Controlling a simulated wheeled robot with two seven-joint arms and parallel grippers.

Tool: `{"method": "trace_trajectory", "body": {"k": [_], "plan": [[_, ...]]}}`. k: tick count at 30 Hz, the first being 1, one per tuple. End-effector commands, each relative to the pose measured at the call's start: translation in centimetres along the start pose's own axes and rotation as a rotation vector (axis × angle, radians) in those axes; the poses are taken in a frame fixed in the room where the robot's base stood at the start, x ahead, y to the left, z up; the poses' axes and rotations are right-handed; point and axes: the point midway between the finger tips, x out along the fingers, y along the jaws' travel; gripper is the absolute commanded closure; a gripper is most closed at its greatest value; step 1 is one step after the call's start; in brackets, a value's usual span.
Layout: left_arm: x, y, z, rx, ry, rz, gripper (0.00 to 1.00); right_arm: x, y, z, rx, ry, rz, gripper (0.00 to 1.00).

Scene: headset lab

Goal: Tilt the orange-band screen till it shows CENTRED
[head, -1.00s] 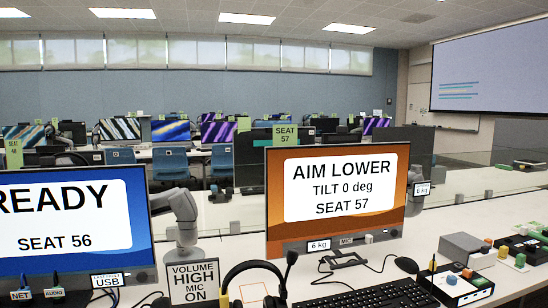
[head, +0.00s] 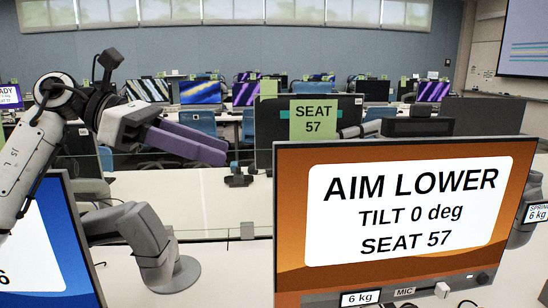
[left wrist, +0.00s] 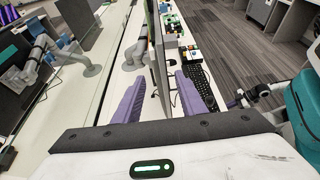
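The orange-band screen (head: 408,210) stands at the right of the head view. It reads AIM LOWER, TILT 0 deg, SEAT 57. My left gripper (head: 222,152) is raised left of the screen's upper left corner, its purple fingers pointing right. In the left wrist view its fingers (left wrist: 162,95) are apart and empty. The screen (left wrist: 159,60) shows there nearly edge-on, beyond and between the fingers. They do not appear to touch it. A small purple part, seemingly my right gripper (left wrist: 238,100), shows at the right of that view; its opening is unclear.
A blue screen (head: 50,240) stands at the lower left, partly behind my left arm. A grey monitor arm (head: 150,245) stands between the screens. A green SEAT 57 sign (head: 313,120) is behind the orange-band screen. A keyboard (left wrist: 202,85) lies on the desk before it.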

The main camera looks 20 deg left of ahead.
Motion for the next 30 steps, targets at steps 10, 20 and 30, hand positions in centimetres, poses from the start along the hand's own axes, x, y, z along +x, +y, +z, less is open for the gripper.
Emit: {"method": "trace_trajectory", "body": {"k": [10,20,30], "plan": [[5.2,-0.1,0.0,0.004,0.006,-0.003,0.62,-0.5,-0.2,0.3,0.001,-0.014,-0.003,1.0],[9.6,0.0,0.0,0.003,0.004,0.0,0.62,-0.8,-0.1,0.2,0.003,-0.014,-0.002,1.0],[10.0,0.0,-0.1,0.003,0.005,0.002,0.62,-0.7,0.1,0.5,0.003,-0.019,0.002,1.0]]}}
